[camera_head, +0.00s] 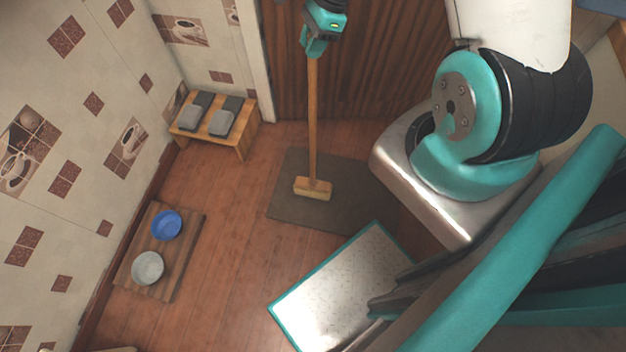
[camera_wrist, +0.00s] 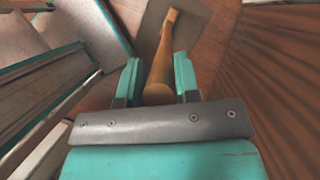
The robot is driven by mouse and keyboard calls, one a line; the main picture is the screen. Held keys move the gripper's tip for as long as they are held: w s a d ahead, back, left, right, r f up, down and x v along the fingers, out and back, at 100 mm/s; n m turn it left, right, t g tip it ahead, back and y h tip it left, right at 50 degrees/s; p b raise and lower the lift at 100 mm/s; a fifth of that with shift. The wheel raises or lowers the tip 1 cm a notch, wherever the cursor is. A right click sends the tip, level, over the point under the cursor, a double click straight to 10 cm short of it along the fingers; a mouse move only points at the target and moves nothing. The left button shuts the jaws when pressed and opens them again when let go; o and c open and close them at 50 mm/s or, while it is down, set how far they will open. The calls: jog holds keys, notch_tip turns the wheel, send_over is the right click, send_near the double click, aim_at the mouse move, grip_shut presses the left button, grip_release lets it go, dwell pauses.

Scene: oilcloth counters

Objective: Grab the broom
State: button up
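The broom (camera_head: 313,130) stands nearly upright, with a long wooden handle and a small wooden head on a dark mat. My gripper (camera_head: 312,50) is at the top of the handle in the head view. In the wrist view, the rounded handle end (camera_wrist: 158,92) lies between the two teal fingers of my gripper (camera_wrist: 157,78). A gap shows between the left finger and the handle, and the right finger is very near it. The fingers look open around the handle. Contact on the right side is hard to tell.
The dark mat (camera_head: 285,205) lies on the wooden floor. A small bench (camera_head: 243,140) with grey pads stands by the tiled wall. A blue bowl (camera_head: 166,225) and a grey bowl (camera_head: 147,268) sit on a board (camera_head: 190,245). A brown slatted panel (camera_head: 365,60) rises behind the broom.

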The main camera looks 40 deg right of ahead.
grip_shut()
jog(key=shift+r, duration=0.15)
